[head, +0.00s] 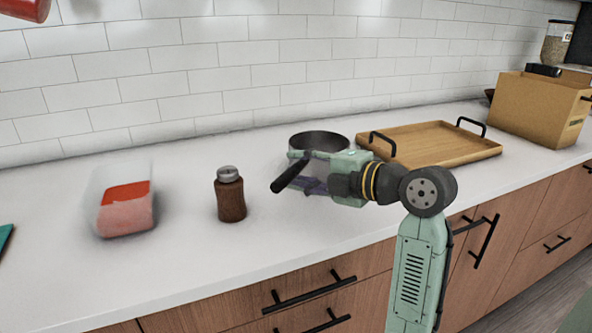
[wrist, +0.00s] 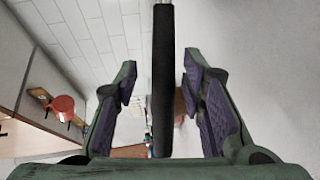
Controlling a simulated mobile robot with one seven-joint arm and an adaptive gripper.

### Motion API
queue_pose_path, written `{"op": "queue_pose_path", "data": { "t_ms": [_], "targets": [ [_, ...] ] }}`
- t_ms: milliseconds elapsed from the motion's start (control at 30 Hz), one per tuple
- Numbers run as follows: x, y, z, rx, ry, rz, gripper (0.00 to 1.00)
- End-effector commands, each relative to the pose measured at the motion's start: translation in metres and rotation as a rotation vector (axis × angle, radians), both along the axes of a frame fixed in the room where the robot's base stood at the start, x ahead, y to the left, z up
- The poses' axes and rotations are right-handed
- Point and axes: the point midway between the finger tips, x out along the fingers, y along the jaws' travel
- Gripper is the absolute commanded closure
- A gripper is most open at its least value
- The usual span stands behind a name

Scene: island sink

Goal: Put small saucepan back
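The small saucepan (head: 319,139) stands on the counter near the tiled wall, a dark round pot partly hidden behind my gripper. Its black handle (head: 289,177) points toward the front left. My gripper (head: 299,170) is at the handle, coming from the right, with its fingers apart. In the wrist view the handle (wrist: 163,80) runs upright between the two fingers of my gripper (wrist: 158,84). A gap shows on each side of the handle, so the fingers do not appear to grip it.
A brown jar (head: 230,198) and a clear container with red contents (head: 126,205) stand to the left. A wooden tray (head: 430,146) with black handles lies right of the saucepan. A cardboard-coloured box (head: 538,108) stands farther right. The counter front (head: 270,250) is clear.

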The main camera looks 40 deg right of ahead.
Motion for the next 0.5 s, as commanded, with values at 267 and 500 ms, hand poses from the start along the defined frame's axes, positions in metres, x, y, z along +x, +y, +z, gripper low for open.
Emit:
{"op": "queue_pose_path", "data": {
  "t_ms": [267, 500],
  "targets": [
    [-0.059, -0.015, 0.009, -0.003, 0.000, -0.003, 0.63],
    [-0.092, -0.022, 0.017, -0.002, 0.001, -0.002, 0.63]
  ]
}}
